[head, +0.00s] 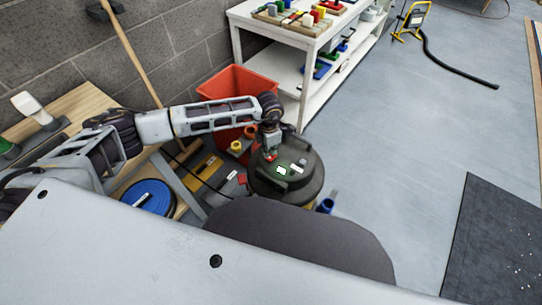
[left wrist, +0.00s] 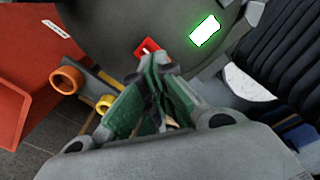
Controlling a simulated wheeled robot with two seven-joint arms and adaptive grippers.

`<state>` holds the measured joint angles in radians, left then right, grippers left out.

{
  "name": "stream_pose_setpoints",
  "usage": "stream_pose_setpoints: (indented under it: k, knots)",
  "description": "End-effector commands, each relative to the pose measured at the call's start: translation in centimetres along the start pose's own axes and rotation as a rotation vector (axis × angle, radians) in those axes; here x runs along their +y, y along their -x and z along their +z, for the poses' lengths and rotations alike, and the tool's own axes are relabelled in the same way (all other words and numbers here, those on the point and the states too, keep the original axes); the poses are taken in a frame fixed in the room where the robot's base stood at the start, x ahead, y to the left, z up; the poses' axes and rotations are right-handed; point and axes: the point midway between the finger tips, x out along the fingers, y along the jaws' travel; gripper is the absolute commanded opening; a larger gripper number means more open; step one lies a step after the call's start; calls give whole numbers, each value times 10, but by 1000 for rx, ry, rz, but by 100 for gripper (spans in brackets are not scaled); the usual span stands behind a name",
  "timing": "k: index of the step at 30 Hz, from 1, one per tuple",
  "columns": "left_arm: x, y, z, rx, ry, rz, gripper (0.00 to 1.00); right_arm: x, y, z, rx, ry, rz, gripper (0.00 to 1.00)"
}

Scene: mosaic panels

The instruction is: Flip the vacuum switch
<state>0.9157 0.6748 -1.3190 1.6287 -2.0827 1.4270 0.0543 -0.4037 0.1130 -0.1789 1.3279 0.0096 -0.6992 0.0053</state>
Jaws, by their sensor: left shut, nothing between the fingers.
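The vacuum (head: 305,187) is a dark round drum on the floor beside the red bin. A small red switch (head: 271,157) is on its top; it also shows in the left wrist view (left wrist: 147,47). A white patch with a green border (left wrist: 205,31) is right of the switch in the left wrist view. My left gripper (head: 270,150) is shut and empty, pointing down over the vacuum's top. In the left wrist view its fingertips (left wrist: 155,66) are right at the switch's lower edge; I cannot tell whether they touch. The switch is partly hidden by the fingers. My right gripper is not in view.
The red bin (head: 243,80) stands behind the vacuum, left of a white shelf unit (head: 304,38). A wooden bench (head: 85,103) and a blue coil (head: 147,197) are at the left. A black mat (head: 490,245) lies at the right. The floor right of the vacuum is mostly clear.

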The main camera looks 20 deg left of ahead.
Motion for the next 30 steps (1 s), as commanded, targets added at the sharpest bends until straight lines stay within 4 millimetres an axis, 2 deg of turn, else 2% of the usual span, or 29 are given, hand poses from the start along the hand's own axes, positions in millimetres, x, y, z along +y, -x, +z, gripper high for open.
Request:
stream_pose_setpoints:
  k: [30]
  knots:
    - [0,-10,0,0,0,0,0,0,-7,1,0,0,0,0]
